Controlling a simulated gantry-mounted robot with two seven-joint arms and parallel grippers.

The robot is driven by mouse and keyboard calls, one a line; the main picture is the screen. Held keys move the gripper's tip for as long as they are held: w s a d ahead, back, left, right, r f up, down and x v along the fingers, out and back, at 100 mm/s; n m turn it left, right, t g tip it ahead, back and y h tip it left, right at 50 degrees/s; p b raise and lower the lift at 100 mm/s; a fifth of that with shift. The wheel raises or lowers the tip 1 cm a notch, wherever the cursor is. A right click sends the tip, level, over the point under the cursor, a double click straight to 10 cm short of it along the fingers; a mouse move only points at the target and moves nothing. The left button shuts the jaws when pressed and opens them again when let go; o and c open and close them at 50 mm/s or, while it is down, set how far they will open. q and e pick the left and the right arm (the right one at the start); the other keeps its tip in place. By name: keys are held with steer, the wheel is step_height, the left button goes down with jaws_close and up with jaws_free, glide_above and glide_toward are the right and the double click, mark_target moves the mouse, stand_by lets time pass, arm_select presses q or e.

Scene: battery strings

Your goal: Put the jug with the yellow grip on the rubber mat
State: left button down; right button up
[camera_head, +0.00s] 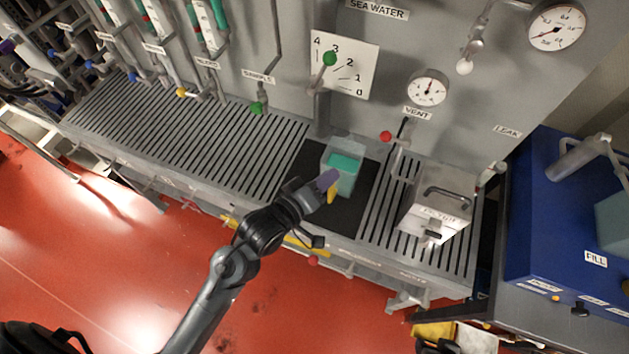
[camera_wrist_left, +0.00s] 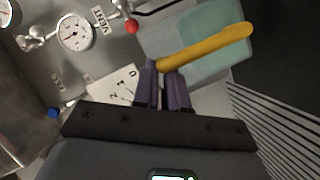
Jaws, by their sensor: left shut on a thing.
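The jug (camera_head: 345,163) is a translucent pale teal square vessel with teal contents and a yellow grip (camera_head: 332,193). It stands upright over the black rubber mat (camera_head: 345,216); I cannot tell whether its base touches the mat. My left gripper (camera_head: 329,181), with purple fingers, is shut on the yellow grip from the front left. In the left wrist view the purple fingertips (camera_wrist_left: 163,72) meet the near end of the yellow grip, with the jug body (camera_wrist_left: 205,22) behind it. The mat also shows as a dark area (camera_wrist_left: 280,55) there. My right gripper is not in view.
The slatted grey bench (camera_head: 190,135) is clear left of the mat. A metal box with a black handle (camera_head: 438,205) stands to the right. A lever with a green knob (camera_head: 329,59) and the vent lever's red knob (camera_head: 386,137) project near the jug. A blue cabinet (camera_head: 545,215) stands far right.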

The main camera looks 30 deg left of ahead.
arm_select(q)
steer(key=w+a+f, duration=0.1)
steer(key=a+f, duration=0.2)
steer(key=f, duration=0.3)
steer(key=shift+a, duration=0.35)
steer(key=shift+w+f, duration=0.1)
steer(key=shift+f, duration=0.1)
steer(key=c, duration=1.2)
jaws_free()
steer(key=shift+f, duration=0.1)
steer(key=shift+o, duration=0.2)
